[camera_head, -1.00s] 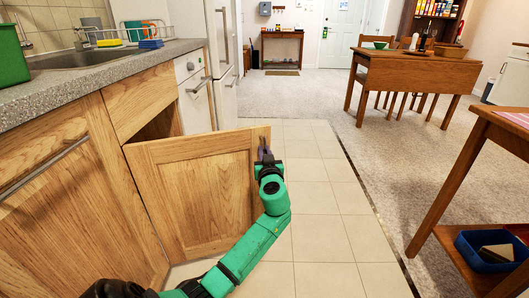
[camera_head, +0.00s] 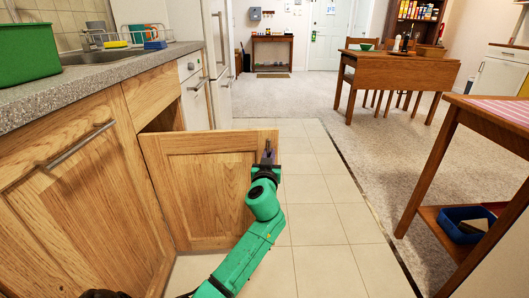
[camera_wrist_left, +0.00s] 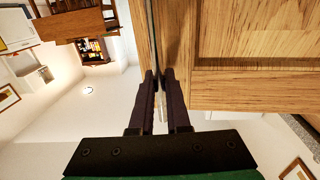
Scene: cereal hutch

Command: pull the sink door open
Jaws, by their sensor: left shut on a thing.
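The wooden sink door (camera_head: 205,190) stands swung out from the cabinet below the sink in the head view. It sticks out over the tiled floor with a framed panel facing me. A dark gap (camera_head: 168,120) shows behind its upper left. My left gripper (camera_head: 267,150) is at the upper part of the door's free edge. In the left wrist view, the fingers (camera_wrist_left: 161,85) are shut at the door edge, with the panelled face of the door (camera_wrist_left: 250,50) to the right. A small pale piece shows between the fingers. My right gripper is not in view.
The counter (camera_head: 110,80) holds a green box (camera_head: 30,52) and the sink (camera_head: 95,57). A nearer cabinet front with a bar handle (camera_head: 78,146) is at left. A side table (camera_head: 450,135) with a blue bin (camera_head: 462,226) below stands at right. Tiled floor (camera_head: 320,200) between is clear.

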